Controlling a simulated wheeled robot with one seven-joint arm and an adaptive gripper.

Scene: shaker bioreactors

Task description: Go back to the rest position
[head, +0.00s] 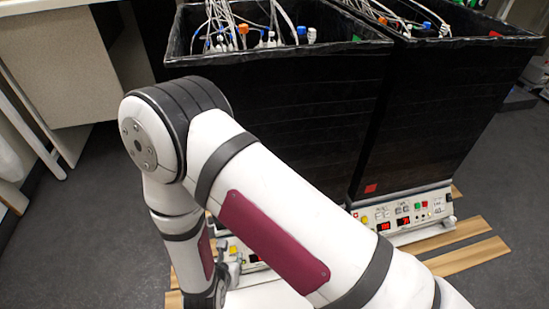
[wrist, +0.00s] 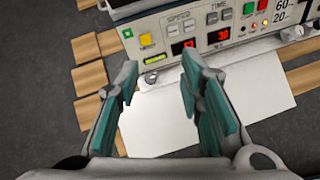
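My gripper (wrist: 158,92) is open and empty in the wrist view, its two teal-padded fingers apart. It points at the front of a shaker control panel (wrist: 215,32) with a yellow button, a green button, grey keys and red displays. The fingertips appear just in front of the panel's lower edge; I cannot tell whether they touch anything. In the head view my arm reaches forward and bends down at the elbow. My gripper is mostly hidden there, low beside the left shaker's panel (head: 253,261).
Two tall black bioreactor boxes (head: 290,95) (head: 450,100) with cables and tubes on top stand on the shakers. Wooden strips (head: 470,257) and a white sheet (wrist: 165,120) lie on the dark floor. A beige cabinet (head: 55,65) stands at the left. Floor (head: 90,230) left of my arm is clear.

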